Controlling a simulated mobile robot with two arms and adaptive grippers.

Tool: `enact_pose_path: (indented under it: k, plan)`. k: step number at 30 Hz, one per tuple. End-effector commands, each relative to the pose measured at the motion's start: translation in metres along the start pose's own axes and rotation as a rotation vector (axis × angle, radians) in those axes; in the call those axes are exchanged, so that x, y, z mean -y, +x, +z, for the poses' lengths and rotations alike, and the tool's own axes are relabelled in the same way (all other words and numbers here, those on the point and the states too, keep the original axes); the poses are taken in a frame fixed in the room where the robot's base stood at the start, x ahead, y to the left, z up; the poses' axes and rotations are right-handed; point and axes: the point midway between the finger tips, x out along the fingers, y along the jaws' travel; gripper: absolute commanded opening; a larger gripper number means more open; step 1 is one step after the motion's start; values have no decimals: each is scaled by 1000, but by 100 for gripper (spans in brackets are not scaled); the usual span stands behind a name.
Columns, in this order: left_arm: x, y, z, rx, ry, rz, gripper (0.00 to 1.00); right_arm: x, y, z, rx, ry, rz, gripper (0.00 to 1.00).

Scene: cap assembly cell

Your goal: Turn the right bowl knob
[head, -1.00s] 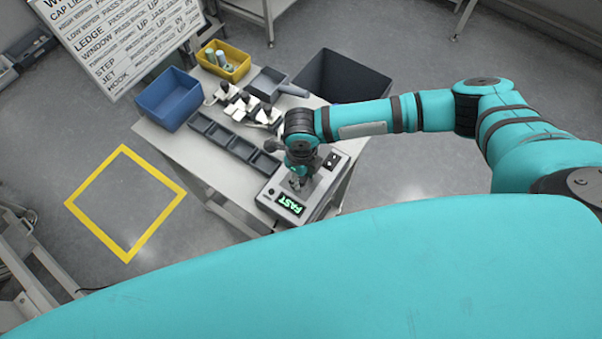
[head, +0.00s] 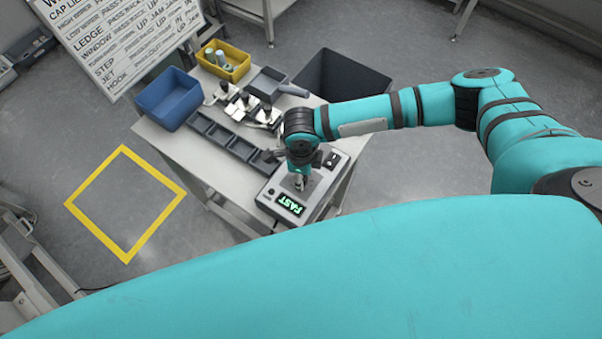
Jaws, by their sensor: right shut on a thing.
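The control box (head: 271,197) sits at the front right corner of the table. Its display (head: 290,205) reads FAST in green. My right gripper (head: 299,183) points down over the middle of the box's top and is shut on the knob there. The knob is mostly hidden by the gripper's fingers and wrist, so its angle cannot be told. My left gripper is not in view.
A switch (head: 331,160) is at the box's far end. A row of dark trays (head: 226,142), metal fixtures, a grey scoop-like pan, a blue bin (head: 168,97) and a yellow bin (head: 243,69) share the table (head: 180,157). A dark bin (head: 344,73) stands behind.

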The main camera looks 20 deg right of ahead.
Motion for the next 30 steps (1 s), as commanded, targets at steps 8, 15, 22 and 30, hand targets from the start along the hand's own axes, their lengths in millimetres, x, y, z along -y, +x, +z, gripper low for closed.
enact_pose_path:
  k: [8, 15, 22, 30]
  plan:
    - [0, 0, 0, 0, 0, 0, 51, 2, -1, 0, 1, 2, -3, 46]
    - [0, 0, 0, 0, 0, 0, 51, 1, 0, 0, 0, 2, -2, 58]
    - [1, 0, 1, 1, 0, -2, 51, 1, -8, 0, 1, 2, -2, 58]
    - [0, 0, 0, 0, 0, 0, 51, 2, -61, 0, 3, 2, -4, 58]
